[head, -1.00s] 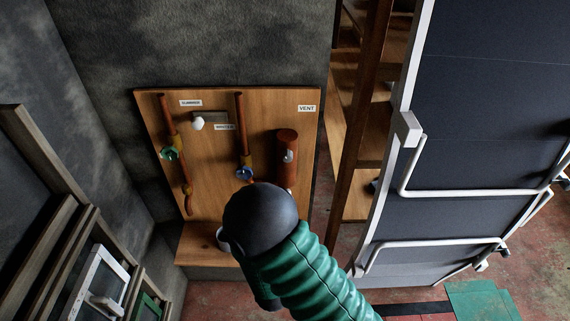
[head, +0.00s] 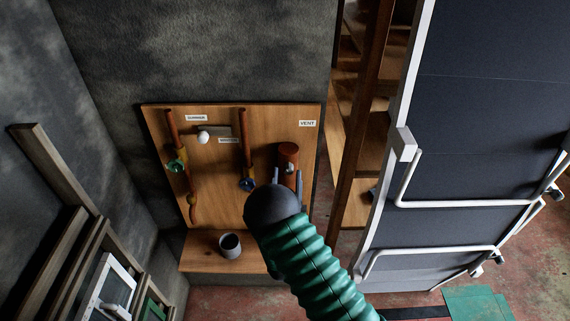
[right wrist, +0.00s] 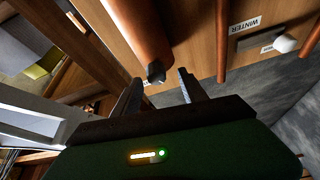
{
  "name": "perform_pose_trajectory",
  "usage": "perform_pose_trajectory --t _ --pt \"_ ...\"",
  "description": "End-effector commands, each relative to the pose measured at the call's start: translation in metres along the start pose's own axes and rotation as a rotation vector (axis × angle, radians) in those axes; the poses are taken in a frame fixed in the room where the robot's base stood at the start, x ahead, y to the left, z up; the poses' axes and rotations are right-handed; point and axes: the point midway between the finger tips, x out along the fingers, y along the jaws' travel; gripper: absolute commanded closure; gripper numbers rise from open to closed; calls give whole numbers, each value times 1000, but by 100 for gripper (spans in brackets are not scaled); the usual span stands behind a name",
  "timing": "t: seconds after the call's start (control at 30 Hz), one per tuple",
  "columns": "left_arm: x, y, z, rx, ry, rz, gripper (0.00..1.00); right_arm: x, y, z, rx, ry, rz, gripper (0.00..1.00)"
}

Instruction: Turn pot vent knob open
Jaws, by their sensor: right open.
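The vent pipe, a terracotta cylinder (head: 288,152), is mounted upright on the right part of the wooden board, below the VENT label (head: 307,123). In the right wrist view the cylinder (right wrist: 140,28) comes down from the top, with a small dark knob (right wrist: 155,72) at its near end. My right gripper (head: 287,175) is open, its fingers pointing up at the cylinder's lower part. In the wrist view its fingertips (right wrist: 159,78) stand either side of the knob; I cannot tell whether they touch it. My dark wrist hides the cylinder's bottom. My left gripper is not in view.
The board (head: 212,190) also carries two copper pipes with a green valve (head: 175,166) and a blue valve (head: 247,185), and a white-knobbed slider (head: 203,137). A grey cup (head: 230,245) stands on the ledge. A dark folding panel (head: 480,120) stands at right.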

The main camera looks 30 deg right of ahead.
Motion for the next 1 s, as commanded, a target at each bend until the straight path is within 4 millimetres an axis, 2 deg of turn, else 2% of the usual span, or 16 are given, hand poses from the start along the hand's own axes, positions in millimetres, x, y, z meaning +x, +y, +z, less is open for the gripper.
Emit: perform_pose_trajectory --t 0.1,0.2,0.47,0.83,1.0 --pt "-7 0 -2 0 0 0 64 18 1 -1 0 -1 2 50" --pt "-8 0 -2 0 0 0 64 25 2 0 0 -1 2 50" --pt "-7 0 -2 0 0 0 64 25 1 1 0 -2 2 51" --pt "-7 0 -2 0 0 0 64 25 0 1 1 -2 0 100" --pt "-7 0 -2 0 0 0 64 24 0 1 0 -1 -1 100"
